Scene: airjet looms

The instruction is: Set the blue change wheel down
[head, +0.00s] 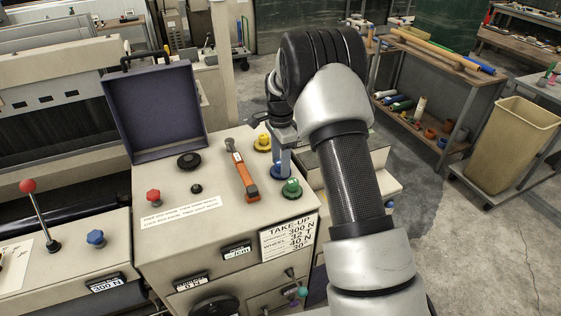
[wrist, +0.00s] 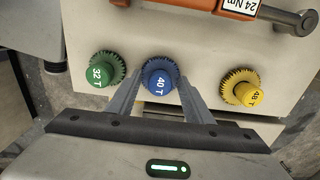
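The blue change wheel (wrist: 158,80), marked 40 T, sits on the top of the beige cabinet between a green 32 T wheel (wrist: 103,71) and a yellow 48 T wheel (wrist: 245,92). In the head view the blue wheel (head: 281,171) shows just below my fingers. My gripper (wrist: 160,84) has one finger on each side of the wheel's hub, with the fingers apart. The hub seems clear of both fingers, though any light contact is hard to tell. In the head view my gripper (head: 283,158) partly hides the blue wheel.
An orange-handled torque wrench (head: 243,177) lies left of the wheels. A black knob (head: 189,160), a red knob (head: 153,196) and an open purple lid (head: 155,110) are further left. A take-up card (head: 288,238) is on the cabinet front. The cabinet edge is close beside the wheels.

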